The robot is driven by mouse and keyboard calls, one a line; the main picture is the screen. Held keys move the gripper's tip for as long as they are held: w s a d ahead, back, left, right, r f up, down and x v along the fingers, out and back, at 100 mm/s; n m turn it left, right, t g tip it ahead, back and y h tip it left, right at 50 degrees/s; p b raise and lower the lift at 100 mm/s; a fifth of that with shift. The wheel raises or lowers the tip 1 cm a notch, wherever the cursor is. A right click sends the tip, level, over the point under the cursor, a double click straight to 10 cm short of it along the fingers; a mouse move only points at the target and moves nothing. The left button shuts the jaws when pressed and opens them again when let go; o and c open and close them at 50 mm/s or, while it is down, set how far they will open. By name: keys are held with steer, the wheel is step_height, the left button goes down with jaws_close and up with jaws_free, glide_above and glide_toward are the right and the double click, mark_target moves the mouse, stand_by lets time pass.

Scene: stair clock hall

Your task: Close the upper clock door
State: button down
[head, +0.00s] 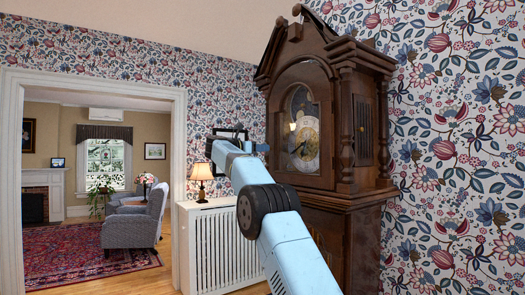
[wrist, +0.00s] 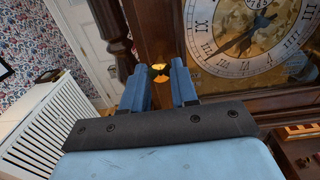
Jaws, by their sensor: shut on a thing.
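The tall dark wooden clock (head: 345,200) stands against the right wall. Its upper clock door (head: 327,100) has an arched wooden frame around glass. The gold clock dial (head: 306,145) shows behind it. The door looks close to its case, but I cannot tell whether a gap is left. In the wrist view, my gripper (wrist: 158,76) is shut on a small brass knob (wrist: 158,70) in front of the door's wooden upright, left of the dial (wrist: 245,40). In the head view, my arm hides most of my gripper (head: 262,147) at the door's left side.
A white radiator cover (head: 215,245) with a lit lamp (head: 201,180) stands left of the clock; it also shows in the wrist view (wrist: 45,125). A doorway at left opens to a room with a grey armchair (head: 137,220). Wood floor lies before the radiator cover.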

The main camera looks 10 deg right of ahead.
steer(key=shift+a+f, duration=0.1)
steer(key=shift+a, duration=0.1)
steer(key=c, duration=0.9)
jaws_free()
steer(key=v, duration=1.4)
steer(key=shift+d+f, duration=0.1)
